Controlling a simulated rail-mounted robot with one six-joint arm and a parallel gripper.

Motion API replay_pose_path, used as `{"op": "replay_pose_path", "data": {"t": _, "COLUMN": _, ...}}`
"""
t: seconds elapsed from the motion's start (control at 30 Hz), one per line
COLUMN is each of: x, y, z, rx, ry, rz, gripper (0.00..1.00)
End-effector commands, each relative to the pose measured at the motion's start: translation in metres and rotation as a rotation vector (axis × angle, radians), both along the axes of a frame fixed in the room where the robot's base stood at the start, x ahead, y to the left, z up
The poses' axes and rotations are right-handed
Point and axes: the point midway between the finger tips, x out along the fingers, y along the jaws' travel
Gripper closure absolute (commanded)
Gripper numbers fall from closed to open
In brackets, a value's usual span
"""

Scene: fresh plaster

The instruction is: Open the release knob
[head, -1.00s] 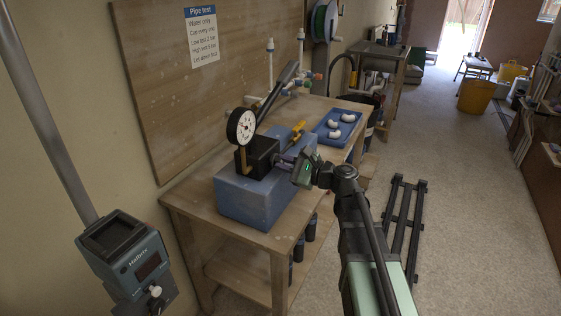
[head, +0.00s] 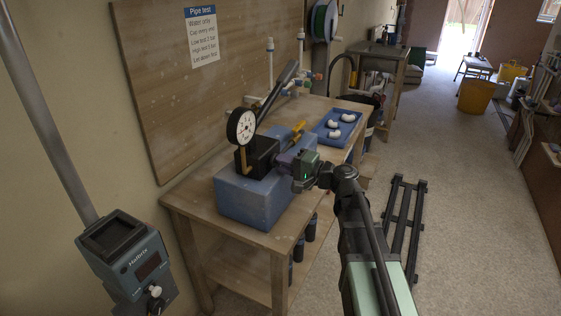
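The test pump (head: 258,193) stands on the wooden bench, with a blue tank, a black block (head: 259,156) on top, a round white-faced gauge (head: 241,126) and a long dark lever (head: 277,93). My gripper (head: 284,164) is at the right side of the black block, coming in from the right. Its fingertips are small and dark here, against a purplish part beside the block. I cannot make out the release knob clearly; the gripper covers that side. I cannot tell whether the fingers are open or shut on anything.
A yellow-handled part (head: 298,129) lies just behind the gripper on the tank. A blue tray (head: 336,131) with white fittings sits farther back on the bench (head: 190,205). A notice board (head: 185,75) is on the wall. A dark rack (head: 404,225) lies on the floor at right.

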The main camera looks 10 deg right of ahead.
Motion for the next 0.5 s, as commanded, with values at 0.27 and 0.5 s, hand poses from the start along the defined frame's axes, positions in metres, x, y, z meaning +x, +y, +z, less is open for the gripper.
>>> {"op": "replay_pose_path", "data": {"t": 0.27, "x": -0.0001, "y": 0.0, "z": -0.0001, "rx": 0.0, "ry": 0.001, "rz": 0.0, "gripper": 0.57}}
{"op": "replay_pose_path", "data": {"t": 0.5, "x": -0.0036, "y": -0.0045, "z": -0.0001, "rx": 0.001, "ry": 0.002, "rz": -0.001, "gripper": 0.57}}
